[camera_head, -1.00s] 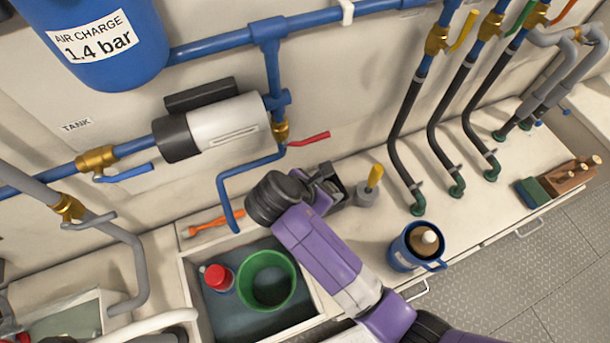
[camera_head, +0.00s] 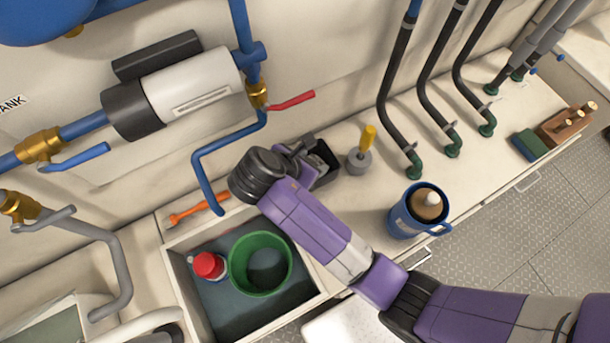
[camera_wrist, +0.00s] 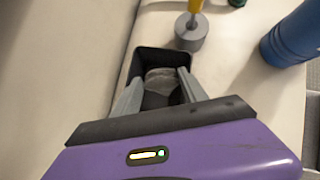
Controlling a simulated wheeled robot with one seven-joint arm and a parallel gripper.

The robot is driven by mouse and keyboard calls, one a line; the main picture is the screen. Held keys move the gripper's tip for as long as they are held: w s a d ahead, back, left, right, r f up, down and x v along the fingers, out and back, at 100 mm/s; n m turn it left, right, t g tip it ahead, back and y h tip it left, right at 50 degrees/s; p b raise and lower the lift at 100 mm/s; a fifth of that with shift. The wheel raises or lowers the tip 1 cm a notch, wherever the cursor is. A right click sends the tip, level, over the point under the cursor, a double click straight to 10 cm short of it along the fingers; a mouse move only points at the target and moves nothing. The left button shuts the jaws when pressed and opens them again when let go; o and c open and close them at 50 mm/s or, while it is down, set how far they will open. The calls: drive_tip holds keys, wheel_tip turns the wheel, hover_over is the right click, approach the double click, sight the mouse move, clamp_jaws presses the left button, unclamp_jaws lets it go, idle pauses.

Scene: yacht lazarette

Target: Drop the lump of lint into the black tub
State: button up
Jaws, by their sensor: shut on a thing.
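The black tub (camera_head: 326,160) stands on the bench beside the grey-based tool with a yellow handle. The wrist view shows the tub (camera_wrist: 165,57) straight beyond my fingers, with its dark inside open to me. My gripper (camera_wrist: 158,88) is shut on the grey lump of lint (camera_wrist: 161,79), which sits between the two fingertips. The lump and fingertips overlap the tub's opening in this view; I cannot tell how far above or inside it they are. In the head view my gripper (camera_head: 312,155) is at the tub's left side, and the lump is hidden there.
The yellow-handled tool (camera_head: 362,152) stands just right of the tub. A blue mug (camera_head: 405,215) is farther right. Black hoses rise behind. An open bin holds a green bucket (camera_head: 236,270) and a red-capped bottle (camera_head: 208,266). A red-handled valve (camera_head: 292,101) is above left.

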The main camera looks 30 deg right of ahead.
drive_tip(key=shift+f, duration=0.15)
drive_tip(key=o, duration=1.5)
drive_tip(key=v, duration=0.7)
drive_tip(key=shift+s+a+r, duration=0.15)
drive_tip(key=shift+a+r, duration=0.1)
drive_tip(key=shift+r, duration=0.05)
